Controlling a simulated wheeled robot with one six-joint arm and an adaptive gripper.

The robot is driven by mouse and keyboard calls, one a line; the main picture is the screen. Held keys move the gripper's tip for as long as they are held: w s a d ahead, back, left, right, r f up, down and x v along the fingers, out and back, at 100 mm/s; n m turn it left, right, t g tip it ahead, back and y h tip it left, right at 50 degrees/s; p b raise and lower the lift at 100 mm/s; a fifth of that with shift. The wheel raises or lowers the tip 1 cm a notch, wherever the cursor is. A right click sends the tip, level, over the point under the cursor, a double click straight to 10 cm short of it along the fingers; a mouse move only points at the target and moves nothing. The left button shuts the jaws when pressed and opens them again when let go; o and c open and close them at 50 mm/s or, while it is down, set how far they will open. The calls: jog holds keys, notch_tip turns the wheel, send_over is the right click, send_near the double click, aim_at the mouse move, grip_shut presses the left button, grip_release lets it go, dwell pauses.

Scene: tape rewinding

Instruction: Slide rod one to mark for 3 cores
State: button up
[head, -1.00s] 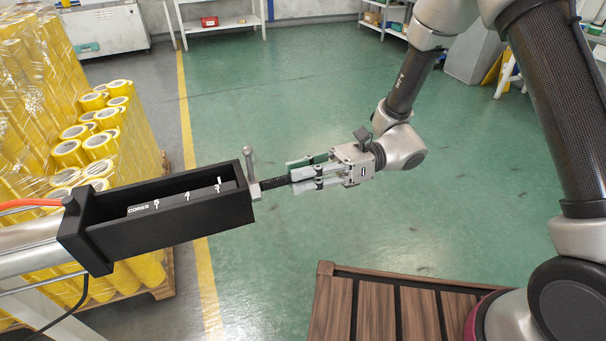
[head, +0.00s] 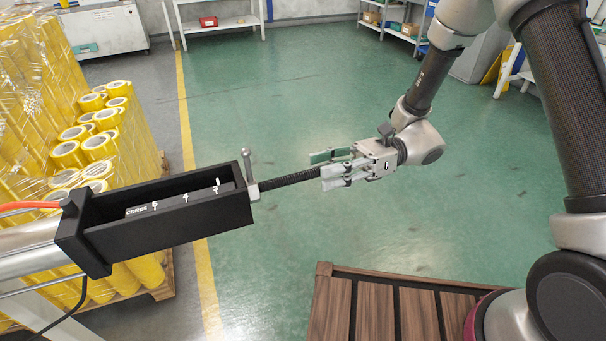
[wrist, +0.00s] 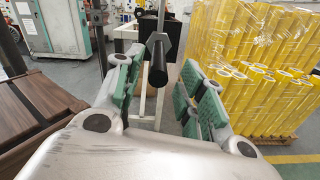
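A black rod (head: 288,180) sticks out to the right from the end of a black channel-shaped housing (head: 165,232). Inside the housing a scale (head: 170,203) reads CORES with 5, 4 and 3 marks, and a white pointer (head: 219,182) is at the 3. A metal clamp handle (head: 247,164) stands upright at the housing's right end. My gripper (head: 333,168) is at the rod's free end, its fingers spread. In the wrist view the rod's black end (wrist: 157,68) is between the green-padded fingers (wrist: 158,88), with gaps on both sides.
Wrapped stacks of yellow tape rolls (head: 95,140) stand on a pallet at the left. A slatted wooden platform (head: 378,312) is at the bottom. Shelves (head: 400,22) line the back. The green floor between is clear.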

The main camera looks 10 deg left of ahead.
jog(key=v, duration=0.6)
jog(key=shift+s, duration=0.1)
